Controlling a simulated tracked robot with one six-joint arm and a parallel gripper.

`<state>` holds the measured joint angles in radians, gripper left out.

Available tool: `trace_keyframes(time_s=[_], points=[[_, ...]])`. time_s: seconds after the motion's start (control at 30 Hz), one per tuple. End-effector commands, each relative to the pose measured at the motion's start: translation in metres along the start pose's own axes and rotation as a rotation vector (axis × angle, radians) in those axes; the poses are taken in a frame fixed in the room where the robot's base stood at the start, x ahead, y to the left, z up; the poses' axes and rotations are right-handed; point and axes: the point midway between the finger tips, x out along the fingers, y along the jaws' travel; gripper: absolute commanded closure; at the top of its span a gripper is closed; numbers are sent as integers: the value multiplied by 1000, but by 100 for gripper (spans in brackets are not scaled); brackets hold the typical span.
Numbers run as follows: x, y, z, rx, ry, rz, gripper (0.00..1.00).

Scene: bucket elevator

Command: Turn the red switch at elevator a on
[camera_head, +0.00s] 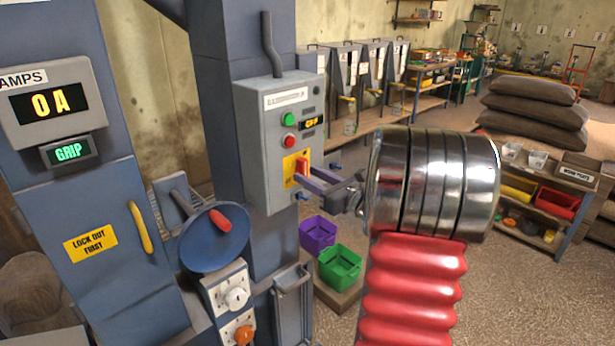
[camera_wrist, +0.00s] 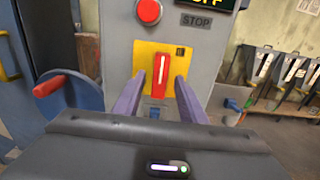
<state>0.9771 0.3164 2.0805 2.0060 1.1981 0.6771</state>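The red switch (camera_head: 303,167) is on a yellow plate on the front of the grey control box (camera_head: 262,150). In the wrist view the switch (camera_wrist: 160,78) stands upright with a white line along it. A small display (camera_wrist: 218,3) above it reads OFF, its top cut off. My gripper (camera_head: 300,177) reaches the plate from the right. In the wrist view its two purple fingers (camera_wrist: 160,88) are apart, one to each side of the switch. I cannot tell whether the tips touch it or the plate.
A green button (camera_head: 288,119) and a red stop button (camera_head: 290,143) sit above the switch. A blue wheel with a red handle (camera_head: 219,220) is at left. Purple (camera_head: 317,234) and green (camera_head: 340,265) crates stand below the box.

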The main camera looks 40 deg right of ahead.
Motion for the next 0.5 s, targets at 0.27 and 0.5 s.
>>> trace_keyframes(time_s=[0.27,0.5], points=[[-45,-1,0,1,1,-4,62],[-82,-1,-1,1,1,-4,62]])
